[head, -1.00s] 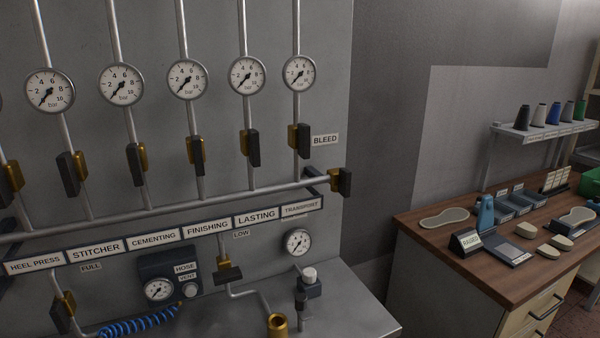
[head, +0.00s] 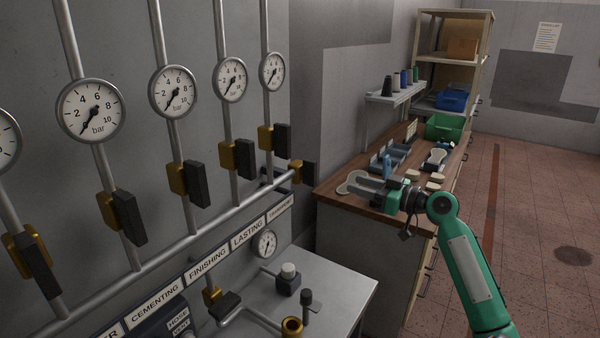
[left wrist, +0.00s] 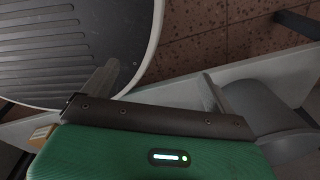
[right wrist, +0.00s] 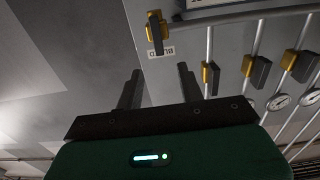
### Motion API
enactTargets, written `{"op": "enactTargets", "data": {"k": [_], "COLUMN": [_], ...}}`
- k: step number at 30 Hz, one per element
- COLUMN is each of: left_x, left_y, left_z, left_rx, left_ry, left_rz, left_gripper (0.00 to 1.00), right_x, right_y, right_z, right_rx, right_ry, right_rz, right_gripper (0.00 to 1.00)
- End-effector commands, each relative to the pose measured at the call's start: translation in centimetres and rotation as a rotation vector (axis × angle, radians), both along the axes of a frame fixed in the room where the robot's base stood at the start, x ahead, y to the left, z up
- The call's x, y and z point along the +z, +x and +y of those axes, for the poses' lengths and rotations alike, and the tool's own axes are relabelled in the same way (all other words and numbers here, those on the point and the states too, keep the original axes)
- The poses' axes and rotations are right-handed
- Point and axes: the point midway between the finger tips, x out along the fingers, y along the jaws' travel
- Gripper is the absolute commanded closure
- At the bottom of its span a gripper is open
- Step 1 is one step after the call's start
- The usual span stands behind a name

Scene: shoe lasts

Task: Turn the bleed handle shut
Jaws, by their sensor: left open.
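The bleed handle (head: 308,173) is a dark lever on a brass valve at the right end of the horizontal manifold pipe. In the right wrist view the dark lever (right wrist: 157,40) shows beyond the fingers, next to an upside-down BLEED label (right wrist: 161,52). The lever looks crosswise to the pipe. My right gripper (head: 364,187) is to the right of the handle in the head view, apart from it. Its fingers (right wrist: 158,82) are spread with nothing between them. My left gripper (left wrist: 157,88) is open and empty, away from the panel; the head view does not show it.
Similar dark valve levers (head: 283,140) sit on the vertical pipes left of the bleed valve, below round gauges (head: 272,71). A grey bench (head: 340,285) with small fittings juts out below. A wooden workbench (head: 330,192) with trays and a green bin (head: 445,127) stands behind my right gripper.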

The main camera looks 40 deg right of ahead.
Motion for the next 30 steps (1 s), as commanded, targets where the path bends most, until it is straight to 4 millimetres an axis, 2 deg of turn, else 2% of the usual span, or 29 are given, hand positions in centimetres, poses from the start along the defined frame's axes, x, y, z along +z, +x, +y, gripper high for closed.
{"op": "enactTargets", "data": {"k": [8, 12, 18, 24, 30], "left_x": [2.6, 4.1, 5.7, 6.4, 6.4], "left_y": [-0.9, -0.7, -0.3, -0.3, -0.3], "left_z": [-2.4, -2.0, -0.8, -0.8, -1.0], "left_rx": [0.003, 0.001, 0.001, 0.002, 0.003], "left_ry": [-0.026, -0.021, -0.009, -0.009, -0.010], "left_rz": [0.010, 0.009, 0.004, 0.003, 0.003], "left_gripper": [0.10, 0.10, 0.10, 0.10, 0.10], "right_x": [0.5, 0.6, 0.3, 0.0, -0.2], "right_y": [4.4, 7.4, 10.7, 12.5, 12.9], "right_z": [1.2, 2.1, 3.0, 3.5, 3.7], "right_rx": [-0.001, -0.001, -0.002, -0.003, -0.003], "right_ry": [0.003, 0.003, 0.003, 0.001, 0.001], "right_rz": [0.001, 0.002, 0.003, 0.002, 0.004], "right_gripper": [0.62, 0.62, 0.62, 0.62, 0.62]}}
